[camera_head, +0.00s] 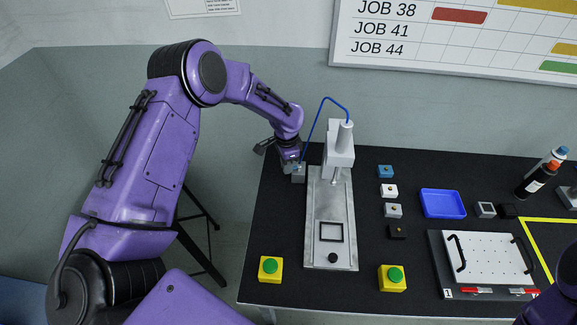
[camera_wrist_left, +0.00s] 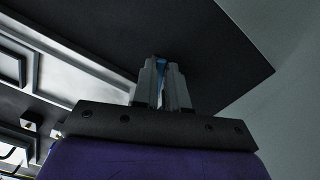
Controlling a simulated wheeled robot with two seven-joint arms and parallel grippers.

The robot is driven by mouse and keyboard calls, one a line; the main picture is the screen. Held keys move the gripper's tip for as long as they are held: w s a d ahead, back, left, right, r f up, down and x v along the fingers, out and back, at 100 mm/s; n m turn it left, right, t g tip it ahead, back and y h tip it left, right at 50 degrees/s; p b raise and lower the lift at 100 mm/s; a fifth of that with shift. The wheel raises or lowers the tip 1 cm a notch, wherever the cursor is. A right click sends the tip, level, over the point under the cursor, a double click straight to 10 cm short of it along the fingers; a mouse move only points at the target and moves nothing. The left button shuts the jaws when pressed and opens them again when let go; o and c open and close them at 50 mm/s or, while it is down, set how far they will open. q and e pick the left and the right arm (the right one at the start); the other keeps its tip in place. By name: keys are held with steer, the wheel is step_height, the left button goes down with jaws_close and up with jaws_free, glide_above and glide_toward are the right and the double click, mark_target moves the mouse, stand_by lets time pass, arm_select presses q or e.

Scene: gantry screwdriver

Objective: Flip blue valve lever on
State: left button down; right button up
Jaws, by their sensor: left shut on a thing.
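The purple left arm reaches over the far left of the black table to the valve. My left gripper (camera_head: 291,165) is at the grey valve block (camera_head: 299,175), beside the gantry's base plate. In the left wrist view its fingers (camera_wrist_left: 163,80) are shut on the blue valve lever (camera_wrist_left: 161,66), which shows as a small blue piece between them. The fingers hide most of the lever, so its angle cannot be told. Part of the right arm shows at the lower right of the head view, but its gripper is out of view.
The gantry screwdriver (camera_head: 340,150) stands just right of the gripper, with a blue hose (camera_head: 318,112) looping overhead. Green buttons (camera_head: 270,265) (camera_head: 394,275) sit near the front. Small blocks, a blue tray (camera_head: 442,189) and a white plate (camera_head: 487,258) lie to the right.

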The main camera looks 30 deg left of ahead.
arm_select(q)
steer(key=m, duration=0.1)
steer(key=w+m, duration=0.1)
steer(key=m, duration=0.2)
steer(key=shift+w+a+m+b, duration=0.3)
steer(key=shift+a+m, duration=0.1)
stand_by(0.5)
steer(key=c, duration=1.2)
jaws_free()
steer(key=shift+o, duration=0.2)
steer(key=shift+w, duration=0.15)
steer(key=shift+r, duration=0.1)
step_height(320, 180, up, 10)
steer(key=b, duration=0.1)
steer(key=shift+b, duration=0.4)
